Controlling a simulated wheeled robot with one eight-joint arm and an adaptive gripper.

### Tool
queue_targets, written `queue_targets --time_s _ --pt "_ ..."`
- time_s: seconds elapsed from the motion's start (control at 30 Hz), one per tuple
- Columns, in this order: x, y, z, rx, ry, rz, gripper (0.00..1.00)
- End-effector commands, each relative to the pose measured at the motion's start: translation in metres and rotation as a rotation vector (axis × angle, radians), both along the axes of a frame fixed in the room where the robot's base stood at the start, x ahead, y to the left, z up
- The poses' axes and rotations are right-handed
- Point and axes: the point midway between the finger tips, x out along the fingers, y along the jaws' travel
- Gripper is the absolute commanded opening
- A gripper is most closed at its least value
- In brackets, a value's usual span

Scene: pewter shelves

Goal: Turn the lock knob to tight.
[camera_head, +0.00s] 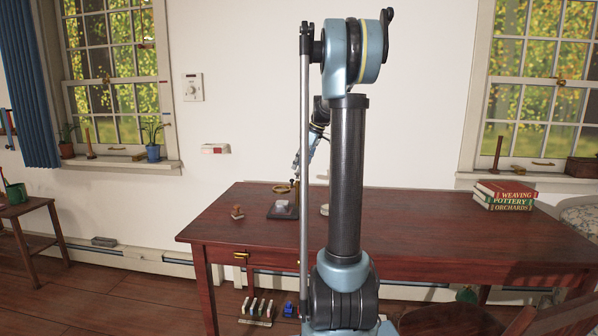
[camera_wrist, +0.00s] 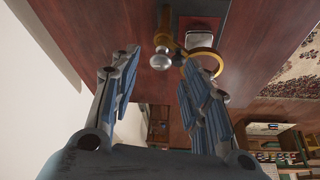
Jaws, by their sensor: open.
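A rounded silver knob (camera_wrist: 161,62), which I take for the lock knob, sits on a brass post beside a brass ring (camera_wrist: 206,62) in the wrist view. The ring also shows over the table in the head view (camera_head: 281,188), above a dark base (camera_head: 283,212); the knob is too small to make out there. My gripper (camera_wrist: 160,58) is open, with the knob showing between its fingertips. I cannot tell whether either finger touches it. The right finger covers part of the ring. My gripper (camera_head: 296,166) is partly hidden by my arm in the head view. No tight marking is readable.
The dark red table (camera_head: 420,220) is mostly clear to the right. A small wooden-handled stamp (camera_head: 237,212) stands left of the base. A small pale object (camera_head: 325,209) lies to its right. Stacked books (camera_head: 505,195) are at the back right. The white wall rises behind.

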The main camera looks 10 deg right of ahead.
Motion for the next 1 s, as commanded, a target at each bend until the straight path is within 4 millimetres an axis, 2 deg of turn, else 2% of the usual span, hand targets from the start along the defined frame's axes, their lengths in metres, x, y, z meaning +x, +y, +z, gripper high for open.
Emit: queue_targets --time_s 0.2,0.57,0.7,0.77,1.0 --pt "0.004 0.006 -0.018 0.0 0.0 0.001 0.42" --pt "0.005 0.007 -0.022 0.0 0.0 0.0 0.42" --pt "0.005 0.007 -0.021 0.0 0.0 0.0 0.11" --pt "0.005 0.007 -0.021 0.0 0.0 0.0 0.0" --pt "0.005 0.007 -0.021 0.0 0.0 -0.007 0.0"
